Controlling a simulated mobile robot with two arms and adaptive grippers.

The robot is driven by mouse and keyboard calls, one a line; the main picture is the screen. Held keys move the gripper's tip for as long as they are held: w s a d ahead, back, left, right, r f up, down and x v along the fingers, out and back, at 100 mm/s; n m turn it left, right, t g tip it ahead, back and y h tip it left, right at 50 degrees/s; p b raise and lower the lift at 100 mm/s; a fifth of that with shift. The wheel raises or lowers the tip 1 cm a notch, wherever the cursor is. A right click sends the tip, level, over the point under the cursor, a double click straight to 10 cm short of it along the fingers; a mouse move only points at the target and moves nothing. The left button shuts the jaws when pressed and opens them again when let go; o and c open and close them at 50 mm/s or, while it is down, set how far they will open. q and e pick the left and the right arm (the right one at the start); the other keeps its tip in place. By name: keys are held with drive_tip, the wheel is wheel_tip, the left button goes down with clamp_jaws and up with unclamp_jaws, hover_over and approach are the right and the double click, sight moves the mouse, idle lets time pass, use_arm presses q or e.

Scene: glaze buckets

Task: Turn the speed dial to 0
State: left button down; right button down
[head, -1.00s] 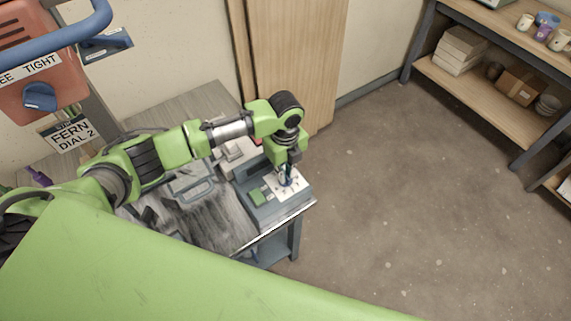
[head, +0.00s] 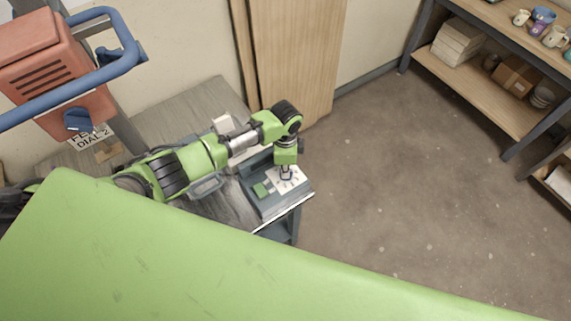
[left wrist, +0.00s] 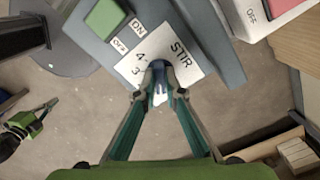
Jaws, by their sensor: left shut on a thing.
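The speed dial (left wrist: 158,66) is a small dark blue knob on a white plate (left wrist: 180,48) marked STIR, with 4 and 3 showing. The plate is on top of a grey-blue machine (head: 262,206) at the bench's front right corner. My left gripper (left wrist: 158,84) points down at the plate and is shut on the dial. It also shows in the head view (head: 286,174). The fingers hide much of the dial, so its setting is unclear. What looks like my right gripper (left wrist: 48,106) is at the left of the wrist view, small, its jaws unclear.
A green button (left wrist: 104,17) with ON and OFF tags is beside the plate. A red-orange box (head: 52,65) with a blue rail (head: 70,92) and blue knob (head: 78,119) is at upper left. Shelves (head: 470,75) stand at right. The floor between is clear.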

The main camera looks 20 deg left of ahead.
use_arm(q)
drive_tip(key=n+p, duration=0.2)
drive_tip(key=n, duration=0.2)
drive_tip(key=shift+n+p, duration=0.3)
drive_tip(key=shift+n, duration=0.1)
idle(0.5)
drive_tip(key=c, duration=2.1)
unclamp_jaws()
drive_tip(key=shift+c, duration=0.2)
wheel_tip(320, 180, up, 12)
drive_tip(key=shift+s, duration=0.1)
